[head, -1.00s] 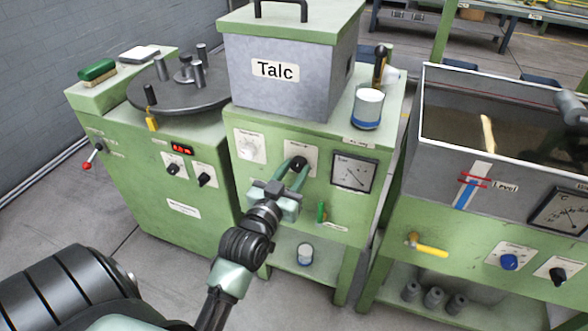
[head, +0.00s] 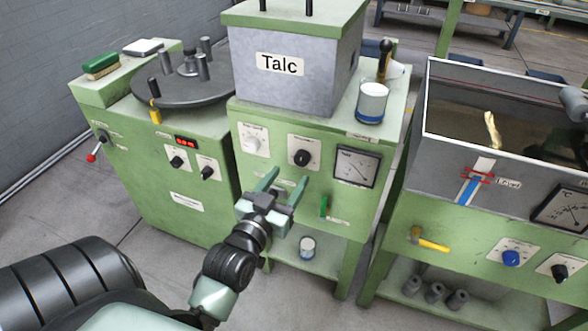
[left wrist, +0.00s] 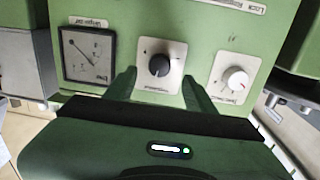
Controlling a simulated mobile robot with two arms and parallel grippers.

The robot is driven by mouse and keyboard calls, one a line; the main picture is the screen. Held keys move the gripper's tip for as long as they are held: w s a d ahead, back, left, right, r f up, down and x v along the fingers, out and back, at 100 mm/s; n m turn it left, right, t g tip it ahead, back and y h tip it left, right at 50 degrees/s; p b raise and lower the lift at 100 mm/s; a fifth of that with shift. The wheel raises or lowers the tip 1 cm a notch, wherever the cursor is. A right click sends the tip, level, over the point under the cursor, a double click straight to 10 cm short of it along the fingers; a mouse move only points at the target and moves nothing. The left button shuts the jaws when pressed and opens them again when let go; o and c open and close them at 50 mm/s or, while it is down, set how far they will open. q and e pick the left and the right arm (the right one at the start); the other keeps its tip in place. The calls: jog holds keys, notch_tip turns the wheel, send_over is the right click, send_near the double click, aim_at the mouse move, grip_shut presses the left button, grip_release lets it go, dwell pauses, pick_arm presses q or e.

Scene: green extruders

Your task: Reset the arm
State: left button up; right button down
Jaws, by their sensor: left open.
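My left gripper (head: 284,185) is open and empty in the head view. Its two green fingers point at the front panel of the middle green machine (head: 260,185), below a black knob (head: 302,157) on a white plate. The fingers are apart from the knob. In the left wrist view, the open fingers (left wrist: 157,90) stand on either side of the black knob (left wrist: 159,65), with a gap in front of it. That view looks upside down. My right gripper is not in view.
A white knob (head: 253,143) and a dial gauge (head: 354,168) flank the black knob. A grey Talc box (head: 285,85) and a white-and-blue can (head: 371,102) stand on top. A green lever (head: 323,206) sits lower right. Another machine with a tank (head: 440,150) stands to the right.

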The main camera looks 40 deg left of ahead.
pick_arm(q)
jog(key=shift+s+d, duration=0.2)
jog(key=shift+s, duration=0.8)
